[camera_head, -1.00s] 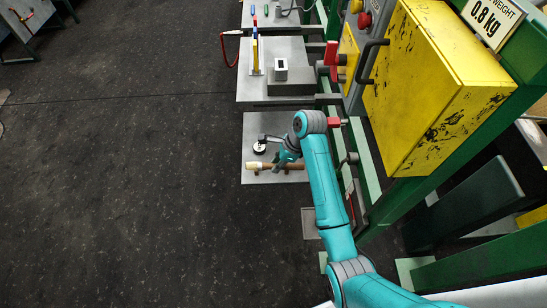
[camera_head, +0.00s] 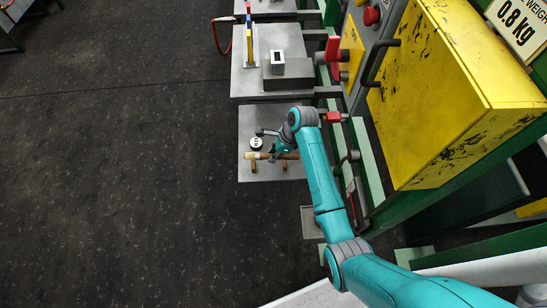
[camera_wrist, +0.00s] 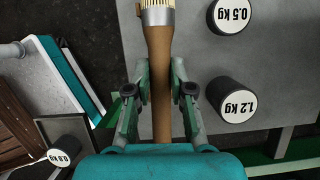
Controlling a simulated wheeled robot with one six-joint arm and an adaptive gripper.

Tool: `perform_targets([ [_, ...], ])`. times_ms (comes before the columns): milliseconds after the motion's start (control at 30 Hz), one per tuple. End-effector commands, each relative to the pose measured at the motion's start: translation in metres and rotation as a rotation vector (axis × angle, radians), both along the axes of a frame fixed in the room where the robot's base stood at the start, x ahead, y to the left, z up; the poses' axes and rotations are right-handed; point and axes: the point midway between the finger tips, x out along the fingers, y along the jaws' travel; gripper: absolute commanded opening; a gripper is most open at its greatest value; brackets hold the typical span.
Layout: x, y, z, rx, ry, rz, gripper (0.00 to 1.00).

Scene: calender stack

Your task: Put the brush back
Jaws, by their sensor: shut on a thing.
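The brush (camera_head: 258,156) has a brown handle and a pale head pointing left in the head view. It lies level across the near part of a grey plate, beside two short brown supports (camera_head: 253,167). I cannot tell whether it touches them. My gripper (camera_head: 283,150) is shut on the brown handle. In the wrist view the handle (camera_wrist: 160,55) runs between the fingers of my gripper (camera_wrist: 160,92), with the silver ferrule (camera_wrist: 158,17) and bristles at the top.
The grey plate (camera_head: 258,124) carries a round weight (camera_head: 256,143) close behind the brush. The wrist view shows weights marked 0.5 kg (camera_wrist: 229,15) and 1.2 kg (camera_wrist: 237,104). A second grey table (camera_head: 248,84) stands beyond. A yellow cabinet (camera_head: 450,100) is on the right; dark floor is clear on the left.

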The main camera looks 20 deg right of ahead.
Motion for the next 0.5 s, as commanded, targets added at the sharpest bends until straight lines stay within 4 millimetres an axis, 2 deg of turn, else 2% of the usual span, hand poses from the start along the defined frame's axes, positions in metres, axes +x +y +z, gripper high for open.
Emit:
perform_targets([
  [200, -0.001, 0.000, -0.028, 0.000, 0.003, -0.001, 0.00],
  [500, 0.000, 0.000, -0.031, 0.000, 0.001, 0.000, 0.00],
])
